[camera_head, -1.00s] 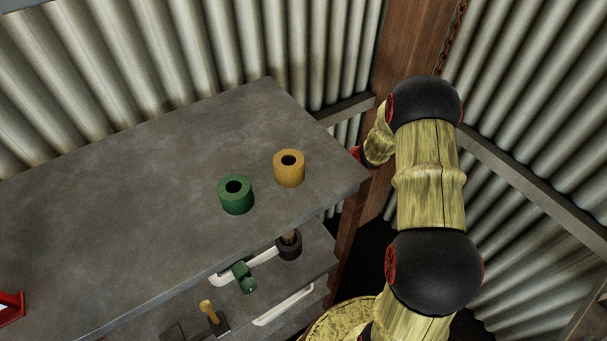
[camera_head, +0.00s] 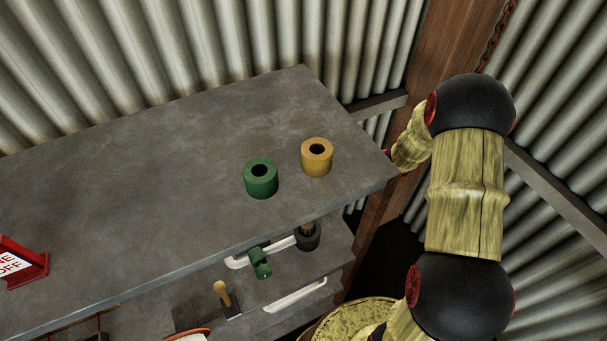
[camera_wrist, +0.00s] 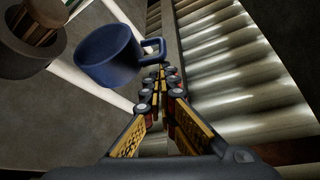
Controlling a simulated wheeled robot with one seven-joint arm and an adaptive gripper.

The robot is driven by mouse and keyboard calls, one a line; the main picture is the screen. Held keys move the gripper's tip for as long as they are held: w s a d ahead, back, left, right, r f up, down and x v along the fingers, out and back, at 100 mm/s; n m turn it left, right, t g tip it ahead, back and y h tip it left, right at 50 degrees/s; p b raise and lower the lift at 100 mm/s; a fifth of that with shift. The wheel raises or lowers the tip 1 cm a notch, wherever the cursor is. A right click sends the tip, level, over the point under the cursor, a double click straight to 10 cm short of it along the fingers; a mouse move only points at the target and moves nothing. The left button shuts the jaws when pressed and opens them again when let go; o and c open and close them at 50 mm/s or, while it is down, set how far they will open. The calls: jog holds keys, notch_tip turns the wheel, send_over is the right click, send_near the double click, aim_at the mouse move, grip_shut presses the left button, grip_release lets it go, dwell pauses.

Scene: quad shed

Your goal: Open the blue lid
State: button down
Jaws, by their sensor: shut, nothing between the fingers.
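In the wrist view a blue cup-shaped thing (camera_wrist: 108,56) with a loop handle shows at the upper middle. I cannot tell whether it is or bears the blue lid; no clear lid shows in either view. My gripper (camera_wrist: 163,72) is shut and empty, its fingertips just below and beside the handle. I cannot tell whether they touch it. In the head view my gripper and the blue thing are not visible.
A grey table (camera_head: 150,170) bears a green ring (camera_head: 261,180), a yellow ring (camera_head: 317,159) and a red sign (camera_head: 28,262). A lower shelf (camera_head: 335,262) holds a green mallet-like thing (camera_head: 260,263) and white bars. Corrugated walls (camera_head: 220,50) stand close behind and right.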

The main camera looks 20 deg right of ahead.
jog(key=shift+s+d+r, duration=0.15)
jog(key=shift+s+r, duration=0.3)
jog(key=shift+s, duration=0.35)
jog(key=v, duration=1.2)
jog(key=shift+f, duration=0.2)
jog(key=shift+s+d, duration=0.1)
jog(key=shift+d, duration=0.05)
